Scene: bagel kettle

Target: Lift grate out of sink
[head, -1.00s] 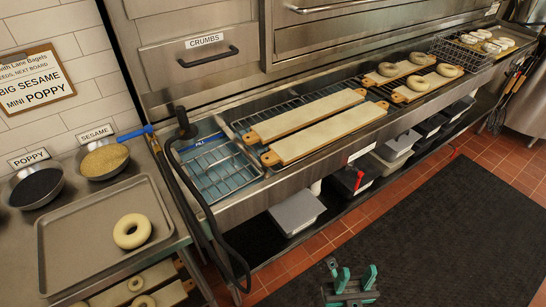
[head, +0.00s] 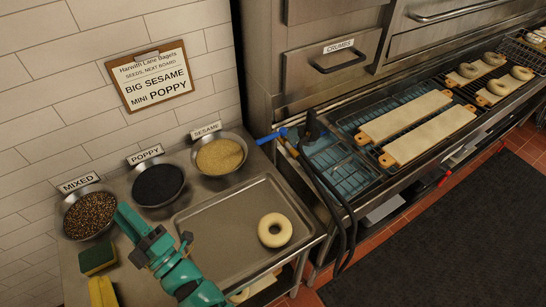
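The grate (head: 338,158) is a wire rack in the water-filled left end of the long steel sink (head: 361,196), beside the hanging black hose. It lies low inside the sink walls, and the hose hides part of its left side. My gripper (head: 128,222), teal and black, is at the lower left, in front of the poppy and mixed seed bowls. It is well to the left of the grate and apart from it. I see nothing held in it. Its fingers are seen at an angle that does not show whether they are open.
A steel tray (head: 222,222) with one bagel (head: 275,230) lies on the counter between my gripper and the sink. The black hose (head: 322,170) hangs over the sink's left end. Long boards (head: 405,115) lie right of the grate. A sponge (head: 97,258) is at left.

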